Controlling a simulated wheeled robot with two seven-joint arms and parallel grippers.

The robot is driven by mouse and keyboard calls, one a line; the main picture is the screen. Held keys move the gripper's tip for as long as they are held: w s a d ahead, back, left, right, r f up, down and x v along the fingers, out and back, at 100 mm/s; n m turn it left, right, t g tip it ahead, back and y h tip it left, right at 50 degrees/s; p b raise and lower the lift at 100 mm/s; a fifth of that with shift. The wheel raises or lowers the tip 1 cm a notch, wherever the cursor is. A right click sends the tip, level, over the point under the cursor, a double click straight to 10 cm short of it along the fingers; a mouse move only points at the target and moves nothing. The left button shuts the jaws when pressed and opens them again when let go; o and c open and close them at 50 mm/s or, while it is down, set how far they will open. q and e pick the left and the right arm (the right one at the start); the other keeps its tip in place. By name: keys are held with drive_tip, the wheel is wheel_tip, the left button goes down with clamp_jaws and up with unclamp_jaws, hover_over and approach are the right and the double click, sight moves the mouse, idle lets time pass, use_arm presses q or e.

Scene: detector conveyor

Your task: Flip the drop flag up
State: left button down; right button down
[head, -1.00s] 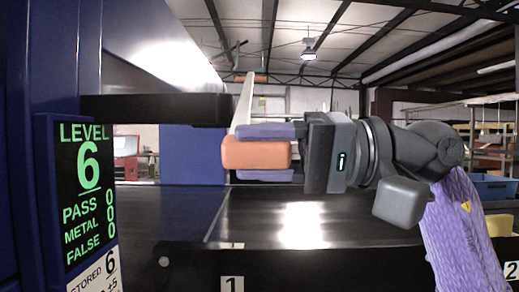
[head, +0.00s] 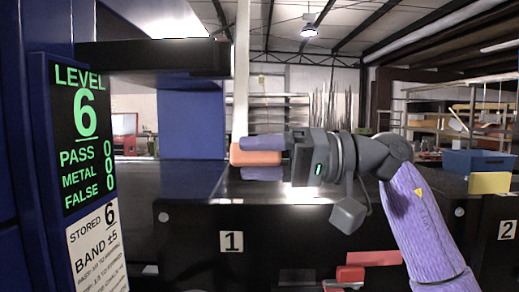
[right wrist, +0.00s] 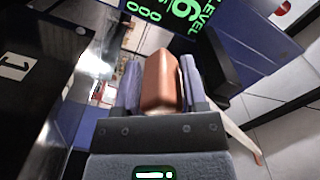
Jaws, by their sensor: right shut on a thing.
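The drop flag shows as an orange block (head: 255,158) with a pale, narrow arm (head: 241,70) rising from it, nearly upright, out of the top of the head view. My right gripper (head: 263,157) is shut on the orange block, with a purple finger above it and another below. In the right wrist view the block (right wrist: 161,82) sits between both fingers, and the pale arm (right wrist: 238,138) runs off to the lower right. Where the arm pivots is not clear. My left gripper is not in view.
A detector panel (head: 85,140) reading LEVEL 6 stands at the left, with a black bar (head: 150,57) behind it. The dark conveyor front with plate 1 (head: 231,241) lies below my right gripper. A blue bin (head: 475,162) and red items (head: 349,275) are at the right and lower right.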

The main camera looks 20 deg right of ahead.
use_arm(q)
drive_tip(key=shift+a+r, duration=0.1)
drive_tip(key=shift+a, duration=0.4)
use_arm(e)
drive_tip(key=shift+w+d+r, duration=0.1)
drive_tip(key=shift+w+d, duration=0.15)
drive_tip(key=shift+w, duration=0.3)
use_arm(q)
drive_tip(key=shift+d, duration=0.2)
